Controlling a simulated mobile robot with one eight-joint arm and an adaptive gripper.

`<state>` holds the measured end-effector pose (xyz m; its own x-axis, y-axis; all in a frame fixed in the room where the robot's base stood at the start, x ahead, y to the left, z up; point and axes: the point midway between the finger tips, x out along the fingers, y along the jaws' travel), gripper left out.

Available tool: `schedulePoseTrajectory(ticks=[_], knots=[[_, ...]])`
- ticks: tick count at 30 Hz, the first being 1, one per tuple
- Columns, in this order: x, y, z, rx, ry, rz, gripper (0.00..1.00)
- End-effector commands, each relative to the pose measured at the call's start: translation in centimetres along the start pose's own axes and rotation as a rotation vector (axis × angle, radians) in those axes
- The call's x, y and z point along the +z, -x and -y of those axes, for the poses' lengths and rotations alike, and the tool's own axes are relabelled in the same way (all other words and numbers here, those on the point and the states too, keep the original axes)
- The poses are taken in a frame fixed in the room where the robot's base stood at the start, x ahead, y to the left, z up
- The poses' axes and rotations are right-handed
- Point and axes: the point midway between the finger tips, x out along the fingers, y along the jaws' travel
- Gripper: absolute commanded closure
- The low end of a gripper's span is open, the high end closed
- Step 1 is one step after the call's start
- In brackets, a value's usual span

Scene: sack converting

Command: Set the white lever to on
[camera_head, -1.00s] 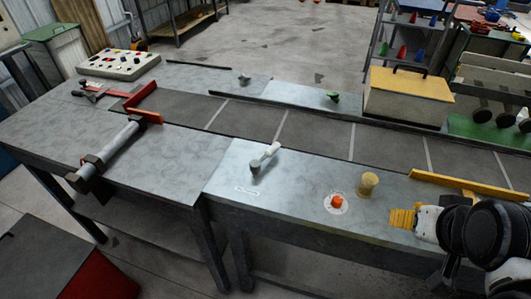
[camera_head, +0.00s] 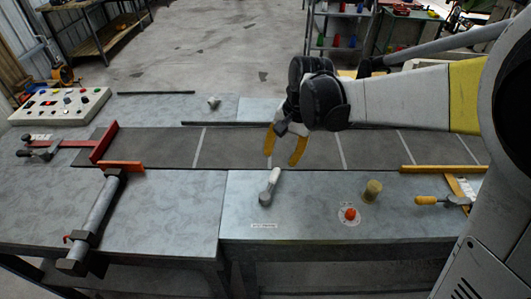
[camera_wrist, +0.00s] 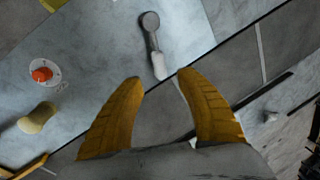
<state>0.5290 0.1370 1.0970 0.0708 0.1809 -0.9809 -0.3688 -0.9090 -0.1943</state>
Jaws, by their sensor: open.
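The white lever (camera_head: 270,185) stands on the grey metal table near the belt's front edge, with a grey round base and a white handle. A small label (camera_head: 263,226) lies in front of it. In the wrist view the lever (camera_wrist: 153,45) lies just beyond my fingertips, its white handle end nearest them. My gripper (camera_head: 284,160) has two yellow fingers, spread open and empty, above the dark belt just behind the lever. In the wrist view the open fingertips (camera_wrist: 161,75) are close to the white handle, with no clear contact.
A red button (camera_head: 350,214) and a tan knob (camera_head: 373,189) stand right of the lever. A yellow rail (camera_head: 440,169) lies farther right. A grey cylinder (camera_head: 98,213) and red guide (camera_head: 103,141) are at left.

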Motion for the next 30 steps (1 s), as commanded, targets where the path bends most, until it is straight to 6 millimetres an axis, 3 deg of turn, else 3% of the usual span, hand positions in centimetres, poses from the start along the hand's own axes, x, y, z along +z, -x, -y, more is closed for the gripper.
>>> schedulePoseTrajectory(ticks=[9,15,28,30], knots=[[0.0,-6.2,-0.1,0.0,0.003,-0.001,0.56],[0.0,-9.2,-0.1,0.0,0.002,-0.002,0.56],[0.0,-10.1,0.0,0.0,0.002,-0.002,0.56],[0.0,-10.1,0.0,0.0,0.002,-0.002,0.76]])
